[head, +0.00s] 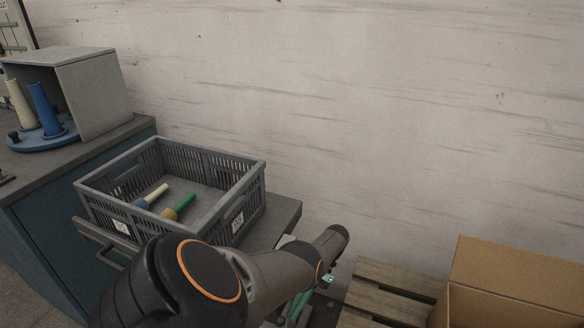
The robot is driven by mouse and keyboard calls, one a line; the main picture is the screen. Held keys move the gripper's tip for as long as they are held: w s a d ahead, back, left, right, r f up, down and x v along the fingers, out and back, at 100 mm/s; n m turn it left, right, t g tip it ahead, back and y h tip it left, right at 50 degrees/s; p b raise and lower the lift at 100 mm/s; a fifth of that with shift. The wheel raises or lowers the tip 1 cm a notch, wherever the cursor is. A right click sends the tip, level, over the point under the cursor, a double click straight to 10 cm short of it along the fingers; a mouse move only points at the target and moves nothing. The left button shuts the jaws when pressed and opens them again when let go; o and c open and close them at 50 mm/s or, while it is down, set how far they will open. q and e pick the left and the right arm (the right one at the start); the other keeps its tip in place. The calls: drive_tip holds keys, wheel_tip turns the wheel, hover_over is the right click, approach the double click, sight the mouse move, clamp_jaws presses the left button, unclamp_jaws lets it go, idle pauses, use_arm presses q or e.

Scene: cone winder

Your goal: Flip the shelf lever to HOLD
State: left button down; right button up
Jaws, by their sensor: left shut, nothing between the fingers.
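I cannot make out the shelf lever or a HOLD marking in the head view. My left arm reaches up from the bottom middle, in front of the grey shelf-like surface (287,213) under the crate. My left gripper (297,308) shows only in part at the bottom edge, below the forearm. It is shut and holds nothing. The arm covers much of what lies behind and below it. My right gripper is not in view.
A wooden pallet (395,290) and a cardboard box (510,268) are at the lower right.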

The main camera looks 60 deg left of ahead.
use_arm(q)
drive_tip(key=s+d+r+p, duration=0.5)
drive_tip(key=d+p, duration=0.4)
drive_tip(key=p, duration=0.3)
drive_tip(key=shift+s+d+p, duration=0.35)
drive_tip(key=shift+s, duration=0.25)
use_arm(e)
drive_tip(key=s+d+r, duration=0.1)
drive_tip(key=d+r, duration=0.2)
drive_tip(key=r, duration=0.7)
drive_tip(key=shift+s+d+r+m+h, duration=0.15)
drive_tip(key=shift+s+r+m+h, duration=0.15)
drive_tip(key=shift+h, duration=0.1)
use_arm(q)
drive_tip(key=shift+r, duration=0.1)
